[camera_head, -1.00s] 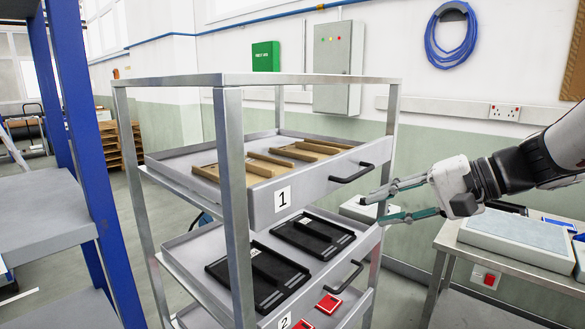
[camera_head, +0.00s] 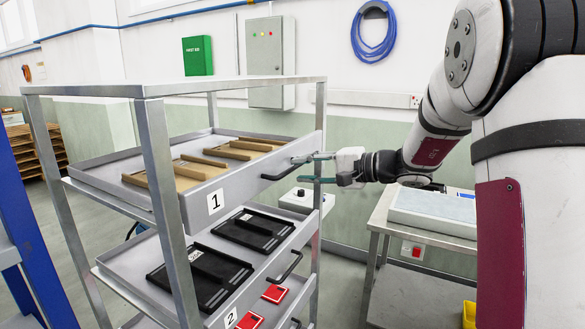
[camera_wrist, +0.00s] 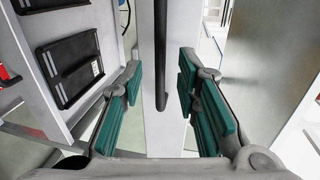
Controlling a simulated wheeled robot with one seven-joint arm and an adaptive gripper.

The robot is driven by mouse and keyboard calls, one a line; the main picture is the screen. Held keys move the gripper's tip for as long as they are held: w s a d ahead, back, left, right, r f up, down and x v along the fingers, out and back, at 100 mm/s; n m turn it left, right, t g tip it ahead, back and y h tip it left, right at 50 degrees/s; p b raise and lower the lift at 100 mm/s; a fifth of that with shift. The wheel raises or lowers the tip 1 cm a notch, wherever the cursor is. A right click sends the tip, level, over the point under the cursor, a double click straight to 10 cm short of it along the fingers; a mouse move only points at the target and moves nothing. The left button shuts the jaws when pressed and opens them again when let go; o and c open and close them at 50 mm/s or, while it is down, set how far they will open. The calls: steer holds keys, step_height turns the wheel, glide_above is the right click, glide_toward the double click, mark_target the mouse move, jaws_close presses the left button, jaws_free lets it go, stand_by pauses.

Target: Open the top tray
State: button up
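The top tray (camera_head: 207,196) is a grey tray marked 1 in the upper level of a metal rack. It holds several brown pieces. Its black bar handle (camera_head: 280,173) is on the front face. My gripper (camera_head: 299,169) is at the right end of this handle, with teal finger pads above and below it. In the wrist view the handle (camera_wrist: 161,60) runs between the open fingers, with a gap to the pads on both sides. I cannot tell from the views how deep the fingertips reach past the bar.
A second tray (camera_head: 268,282) marked 2, with black holders, is below, its handle (camera_head: 286,266) also on the front. Rack posts (camera_head: 318,240) stand close to my gripper. A bench (camera_head: 420,236) is at the right. A blue shelf frame (camera_head: 25,230) stands at the left.

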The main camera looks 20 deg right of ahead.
mark_target(294, 169)
steer(key=shift+x, duration=2.1)
jaws_close()
